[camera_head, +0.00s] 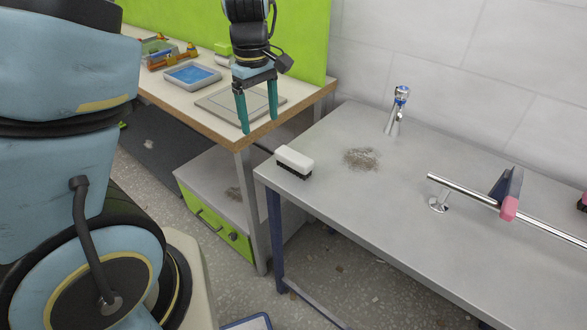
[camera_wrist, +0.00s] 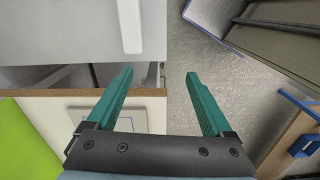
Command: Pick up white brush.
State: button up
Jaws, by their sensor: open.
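The white brush (camera_head: 295,158) has a white block top and dark bristles facing down. It lies on the grey table (camera_head: 400,215) near its left corner in the head view. My gripper (camera_head: 259,124) has two teal fingers pointing down, spread apart and empty. In the head view it appears over the front part of the wooden desk, up and left of the brush and apart from it. In the wrist view the open fingers (camera_wrist: 160,74) frame the desk edge. A white oblong at the top (camera_wrist: 130,25) appears to be the brush, ahead of the fingertips.
The wooden desk (camera_head: 165,97) holds a blue-filled tray (camera_head: 192,75) and a flat grey plate (camera_head: 215,108). A green panel (camera_head: 300,35) stands behind it. The grey table has a tap (camera_head: 397,108), a brownish patch (camera_head: 362,158) and a metal rail (camera_head: 465,195). Bare surface surrounds the brush.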

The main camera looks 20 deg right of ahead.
jog(key=n+b, duration=0.1)
send_over(294, 155)
notch_tip(294, 155, down, 2)
notch_tip(294, 155, down, 11)
jog(key=shift+r+p, duration=0.15)
jog(key=shift+p, duration=0.35)
grip_shut()
dwell(0.4)
